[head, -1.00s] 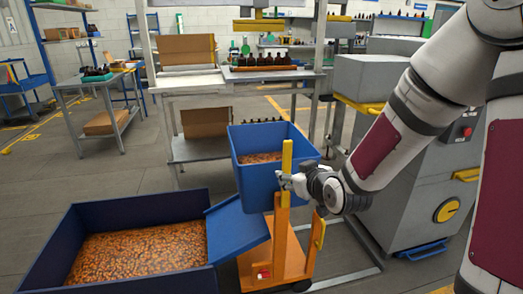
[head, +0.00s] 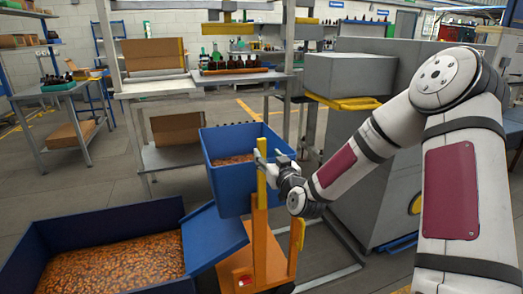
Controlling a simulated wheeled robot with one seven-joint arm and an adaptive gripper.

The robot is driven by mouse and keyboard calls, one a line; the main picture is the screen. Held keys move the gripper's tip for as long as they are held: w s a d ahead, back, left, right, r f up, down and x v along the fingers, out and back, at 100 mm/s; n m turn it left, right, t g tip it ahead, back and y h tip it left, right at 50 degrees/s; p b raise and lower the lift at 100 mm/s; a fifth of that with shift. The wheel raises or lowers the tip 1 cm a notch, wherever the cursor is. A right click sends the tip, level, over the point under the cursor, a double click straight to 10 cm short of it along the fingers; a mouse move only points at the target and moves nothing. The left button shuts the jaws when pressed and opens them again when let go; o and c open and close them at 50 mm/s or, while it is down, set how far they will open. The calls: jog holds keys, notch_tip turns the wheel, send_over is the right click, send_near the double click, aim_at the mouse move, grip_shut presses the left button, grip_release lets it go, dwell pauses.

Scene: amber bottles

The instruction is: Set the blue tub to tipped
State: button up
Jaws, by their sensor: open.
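The blue tub (head: 229,190) sits upright or nearly so on an orange wheeled stand (head: 262,244), with small orange-brown pieces (head: 234,159) inside. A yellow upright bar (head: 261,182) stands at the tub's front right side. My gripper (head: 267,158) is open, with its fingers at the upper part of this bar. Whether the fingers touch the bar is too small to tell. My arm comes in from the right.
A large blue bin (head: 18,272) full of similar pieces lies at lower left, with a sloped blue chute (head: 214,238) beside the tub. A grey machine (head: 372,190) stands right. A shelf with brown bottles (head: 236,64) is behind.

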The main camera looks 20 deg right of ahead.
aim_at(262, 149)
jog(key=w, duration=0.6)
jog(key=shift+w+b, duration=0.25)
jog(key=shift+b, duration=0.05)
grip_shut()
